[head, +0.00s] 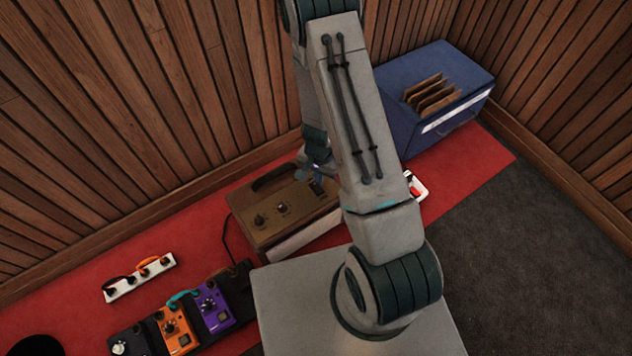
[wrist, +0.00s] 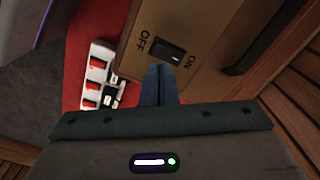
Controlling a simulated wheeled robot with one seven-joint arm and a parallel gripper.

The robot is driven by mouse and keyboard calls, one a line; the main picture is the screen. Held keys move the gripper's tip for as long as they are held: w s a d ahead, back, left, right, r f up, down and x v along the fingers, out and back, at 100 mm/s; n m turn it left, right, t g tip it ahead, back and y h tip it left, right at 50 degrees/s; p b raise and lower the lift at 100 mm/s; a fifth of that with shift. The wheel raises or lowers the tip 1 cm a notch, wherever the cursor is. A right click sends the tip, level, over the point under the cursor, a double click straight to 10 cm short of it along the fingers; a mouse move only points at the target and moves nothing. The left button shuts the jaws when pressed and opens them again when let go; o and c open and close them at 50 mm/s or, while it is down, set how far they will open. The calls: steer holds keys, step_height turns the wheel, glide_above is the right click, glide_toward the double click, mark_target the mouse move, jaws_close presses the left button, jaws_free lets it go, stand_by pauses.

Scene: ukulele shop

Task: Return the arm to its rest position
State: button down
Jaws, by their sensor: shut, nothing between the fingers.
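My arm reaches from my base, up and back over the red mat. My gripper (wrist: 160,72) is shut and empty in the wrist view, its two dark fingertips together just short of a rocker switch (wrist: 167,50) marked OFF and ON. The switch is on the tan panel of an amplifier box (wrist: 200,25). In the head view my gripper (head: 312,172) is above the brown amplifier (head: 285,208), partly hidden by my arm. I cannot tell whether the fingertips touch the panel.
A white power strip (wrist: 100,65) with red switches lies beside the amplifier. A pedalboard (head: 125,340) with orange and purple pedals and a small white strip (head: 139,278) are at left. A blue box (head: 432,65) with brown folders stands back right. Slatted wood walls (head: 130,90) close the corner.

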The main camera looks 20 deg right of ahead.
steer(key=shift+r+p, duration=0.55)
steer(key=shift+r, duration=0.4)
steer(key=a+r+n+t+y+p, duration=0.3)
steer(key=r+p, duration=1.2)
steer(key=r, duration=2)
steer(key=s+d+r+n+h+p, duration=0.1)
steer(key=s+r+p, duration=0.3)
steer(key=r, duration=0.6)
steer(key=s+d+r+n+h+p, duration=0.1)
steer(key=s+r+p, duration=0.4)
steer(key=r, duration=0.6)
steer(key=s+d+r+n+h+p, duration=0.1)
steer(key=s+r+n+p, duration=0.2)
steer(key=r+p, duration=0.3)
steer(key=v, duration=0.5)
steer(key=shift+s, duration=0.25)
